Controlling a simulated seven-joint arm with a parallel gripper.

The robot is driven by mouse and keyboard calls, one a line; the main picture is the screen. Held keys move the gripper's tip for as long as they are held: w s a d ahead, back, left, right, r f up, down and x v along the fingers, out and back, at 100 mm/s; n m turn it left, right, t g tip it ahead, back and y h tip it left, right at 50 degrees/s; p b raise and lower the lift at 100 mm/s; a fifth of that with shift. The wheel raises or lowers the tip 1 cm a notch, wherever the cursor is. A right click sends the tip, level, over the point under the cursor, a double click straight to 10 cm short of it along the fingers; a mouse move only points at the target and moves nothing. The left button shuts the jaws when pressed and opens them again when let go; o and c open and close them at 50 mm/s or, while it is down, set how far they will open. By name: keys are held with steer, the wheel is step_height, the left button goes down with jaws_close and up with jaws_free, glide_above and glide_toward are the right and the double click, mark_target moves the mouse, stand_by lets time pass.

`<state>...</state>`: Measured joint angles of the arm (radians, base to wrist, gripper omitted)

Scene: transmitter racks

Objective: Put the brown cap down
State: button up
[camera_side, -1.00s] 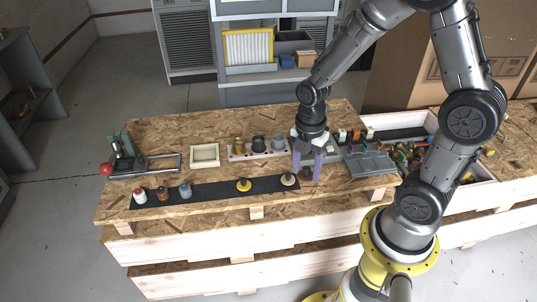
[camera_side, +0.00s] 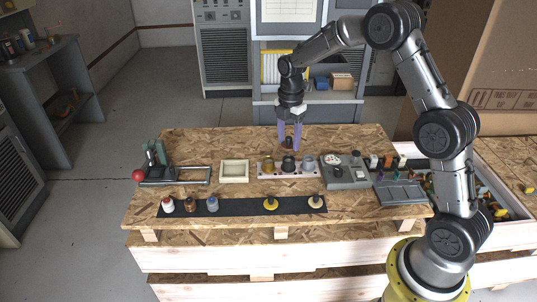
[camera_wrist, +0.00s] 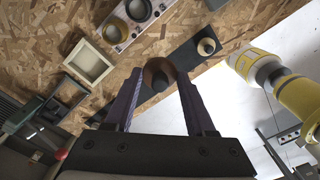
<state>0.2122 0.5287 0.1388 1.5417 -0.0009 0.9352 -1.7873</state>
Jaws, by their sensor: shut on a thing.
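My gripper (camera_side: 290,140) is shut on the brown cap (camera_side: 290,143) and holds it up in the air. In the side view the cap appears above the pale rack (camera_side: 314,172), near the table's far edge. In the wrist view the brown cap (camera_wrist: 152,66) sits between my purple fingertips, its round brown rim and dark knob showing. On the black mat (camera_side: 240,208) stand a yellow cap (camera_side: 270,204), a cream cap (camera_side: 316,202), and red-and-white, brown and blue-grey jars at its left end.
The rack carries yellow, black and grey round pieces. A cream square tray (camera_side: 234,172) lies left of it, and a red-knobbed lever device (camera_side: 157,170) farther left. A grey box (camera_side: 345,172) stands to the right. Bare board shows between the tray and mat.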

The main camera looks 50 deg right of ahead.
steer(key=w+f, duration=0.2)
steer(key=w, duration=0.1)
steer(key=w+d+f, duration=0.1)
steer(key=w+f, duration=0.2)
steer(key=w+d+f, duration=0.1)
steer(key=w+f, duration=0.1)
steer(key=w, duration=0.1)
steer(key=shift+w+f, duration=0.15)
steer(key=shift+f, duration=0.05)
steer(key=shift+w+f, duration=0.2)
steer(key=shift+f, duration=0.15)
steer(key=shift+w+f, duration=0.1)
steer(key=shift+f, duration=1.5)
steer(key=shift+f, duration=0.3)
steer(key=o, duration=1.3)
